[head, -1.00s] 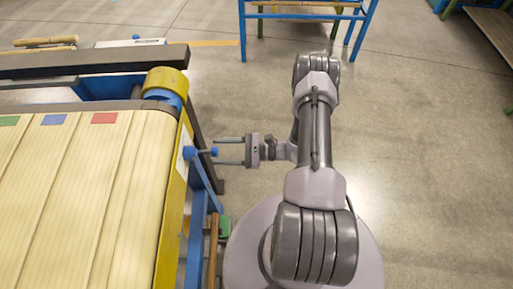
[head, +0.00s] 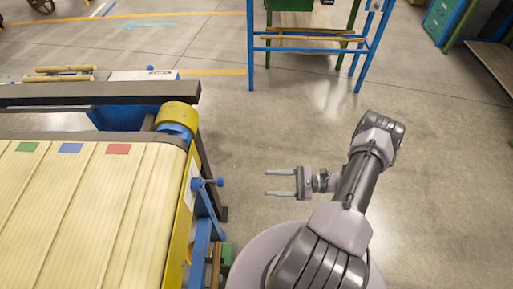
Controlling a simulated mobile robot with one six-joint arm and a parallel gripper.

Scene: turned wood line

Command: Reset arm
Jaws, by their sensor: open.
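My gripper (head: 280,183) is in the middle of the head view, over bare floor, with its two fingers pointing left. The fingers are apart and nothing is between them. It is to the right of a blue knob (head: 207,183) on the side of the conveyor (head: 186,222), with a clear gap to it. My arm reaches up and to the right from my base, then bends back left to the gripper.
The conveyor's slatted belt (head: 88,230) fills the left, with green, blue and red patches on it. A dark beam (head: 100,93) crosses behind it. A blue-framed rack (head: 312,44) stands at the back. A green cabinet (head: 444,18) stands top right. The floor (head: 450,190) at right is clear.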

